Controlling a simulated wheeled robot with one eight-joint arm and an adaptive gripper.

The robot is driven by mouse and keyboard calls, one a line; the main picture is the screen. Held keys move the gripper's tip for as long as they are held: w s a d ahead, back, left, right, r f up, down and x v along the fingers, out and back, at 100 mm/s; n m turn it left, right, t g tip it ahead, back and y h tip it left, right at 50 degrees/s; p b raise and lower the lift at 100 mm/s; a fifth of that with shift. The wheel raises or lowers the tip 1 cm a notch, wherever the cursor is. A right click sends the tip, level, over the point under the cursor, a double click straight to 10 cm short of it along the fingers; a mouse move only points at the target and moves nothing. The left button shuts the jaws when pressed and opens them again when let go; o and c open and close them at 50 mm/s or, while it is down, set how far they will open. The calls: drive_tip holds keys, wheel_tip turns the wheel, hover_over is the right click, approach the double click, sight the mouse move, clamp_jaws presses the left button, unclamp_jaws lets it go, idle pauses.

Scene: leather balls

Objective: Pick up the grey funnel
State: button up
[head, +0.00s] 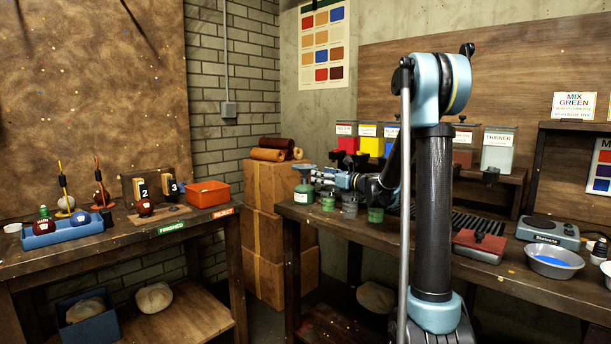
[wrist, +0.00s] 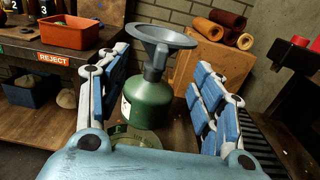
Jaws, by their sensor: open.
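The grey funnel (wrist: 162,42) stands upright in the neck of a green bottle (wrist: 147,107) in the wrist view, wide mouth up. In the head view the funnel (head: 304,168) shows small above the green bottle (head: 303,191) at the left end of the right bench. My gripper (wrist: 160,88) is open, its blue-padded fingers to the left and right of the bottle and funnel stem. No contact with the funnel is visible.
Green and grey pots (head: 350,206) stand on the bench close to my gripper. Rolled leather (wrist: 222,26) lies behind the funnel on cardboard boxes (head: 270,188). An orange bin (head: 208,194) stands on the left table. A red-lidded box (head: 478,246) and metal bowl (head: 553,262) are farther right.

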sight(305, 174)
drive_tip(key=shift+r+x, duration=0.2)
drive_tip(key=shift+x, duration=1.25)
drive_tip(key=shift+r+x, duration=0.15)
drive_tip(key=shift+x, duration=1.25)
drive_tip(key=shift+s, duration=0.1)
drive_tip(key=c, duration=0.6)
